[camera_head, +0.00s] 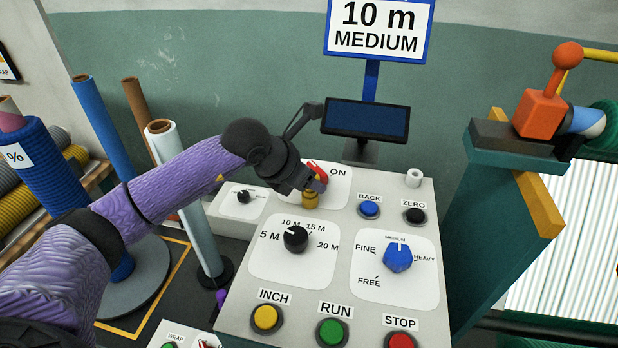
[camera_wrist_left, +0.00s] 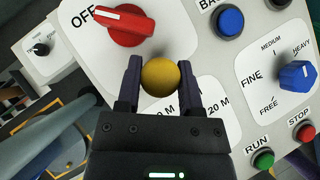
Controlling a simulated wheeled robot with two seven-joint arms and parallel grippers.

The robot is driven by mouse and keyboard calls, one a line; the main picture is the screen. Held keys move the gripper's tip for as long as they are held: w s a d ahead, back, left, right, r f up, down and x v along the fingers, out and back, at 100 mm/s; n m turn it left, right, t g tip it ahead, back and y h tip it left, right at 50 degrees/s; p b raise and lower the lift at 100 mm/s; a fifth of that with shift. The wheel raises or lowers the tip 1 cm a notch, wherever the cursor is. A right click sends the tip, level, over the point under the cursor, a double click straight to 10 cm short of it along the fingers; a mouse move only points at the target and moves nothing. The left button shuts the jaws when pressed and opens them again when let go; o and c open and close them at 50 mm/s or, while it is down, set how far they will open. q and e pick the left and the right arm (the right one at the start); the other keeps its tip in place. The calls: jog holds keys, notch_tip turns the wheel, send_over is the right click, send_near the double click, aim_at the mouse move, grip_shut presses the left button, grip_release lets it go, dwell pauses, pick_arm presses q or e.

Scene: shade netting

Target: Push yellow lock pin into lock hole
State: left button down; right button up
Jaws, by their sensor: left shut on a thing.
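The yellow lock pin (camera_wrist_left: 160,77) shows as a round yellow knob in the left wrist view. It also shows in the head view (camera_head: 310,200), below the red switch. My left gripper (camera_wrist_left: 158,80) is shut on the yellow pin, one finger on each side. In the head view my left gripper (camera_head: 316,186) reaches down to the panel's upper part. The red rotary switch (camera_wrist_left: 124,25) is just beyond the pin, beside the word OFF. The lock hole cannot be made out. My right gripper is not in view.
The sloped control panel (camera_head: 235,318) carries a black length dial (camera_head: 296,239), a blue mode dial (camera_head: 398,257), and blue BACK (camera_head: 369,209) and black ZERO (camera_head: 414,215) buttons. INCH, RUN and STOP buttons line its front edge. A dark screen (camera_head: 366,120) stands behind.

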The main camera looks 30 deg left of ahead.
pick_arm(q)
jog(key=shift+f, duration=0.1)
jog(key=shift+c, duration=0.7)
grip_release()
jog(key=v, duration=1)
jog(key=shift+p, duration=0.35)
